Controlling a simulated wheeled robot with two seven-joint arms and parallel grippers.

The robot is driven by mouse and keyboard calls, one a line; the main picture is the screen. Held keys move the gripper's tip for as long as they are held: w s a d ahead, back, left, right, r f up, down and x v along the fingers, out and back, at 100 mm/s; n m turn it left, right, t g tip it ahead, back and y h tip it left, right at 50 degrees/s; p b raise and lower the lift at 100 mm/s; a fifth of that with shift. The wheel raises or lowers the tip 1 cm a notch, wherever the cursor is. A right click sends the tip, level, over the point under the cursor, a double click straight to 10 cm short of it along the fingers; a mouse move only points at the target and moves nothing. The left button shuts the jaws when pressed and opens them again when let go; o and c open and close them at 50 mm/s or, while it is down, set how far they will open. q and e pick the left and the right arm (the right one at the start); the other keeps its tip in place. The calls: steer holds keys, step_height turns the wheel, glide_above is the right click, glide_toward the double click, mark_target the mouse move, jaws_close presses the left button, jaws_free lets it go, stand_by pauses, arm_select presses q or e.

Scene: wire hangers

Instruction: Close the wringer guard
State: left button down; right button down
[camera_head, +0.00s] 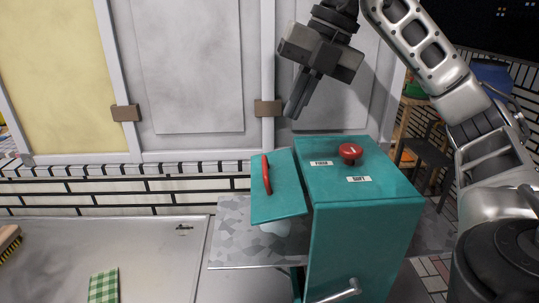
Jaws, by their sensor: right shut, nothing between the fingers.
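The wringer is a teal box (365,235) with a red knob (350,153) on its top between labels "FIRM" and "SOFT". A teal guard panel (283,200) with a red bar handle (266,174) stands out to the left of the box, tilted. A gap shows between its lower part and the box. A metal crank (340,292) is at the box's lower front. My right gripper (296,108) hangs above and behind the guard and box, fingers together, pointing down and holding nothing. It appears apart from both. My left gripper is out of view.
A speckled grey surface (232,230) lies under the guard. A metal counter (150,255) at left holds a green checked cloth (103,286) and a brush (9,240). Cabinet doors (190,65) stand behind. A stool (425,150) is at right.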

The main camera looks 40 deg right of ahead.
mark_target(266, 164)
steer(key=x, duration=0.9)
steer(key=shift+w+f+b, duration=0.15)
steer(key=shift+b, duration=0.2)
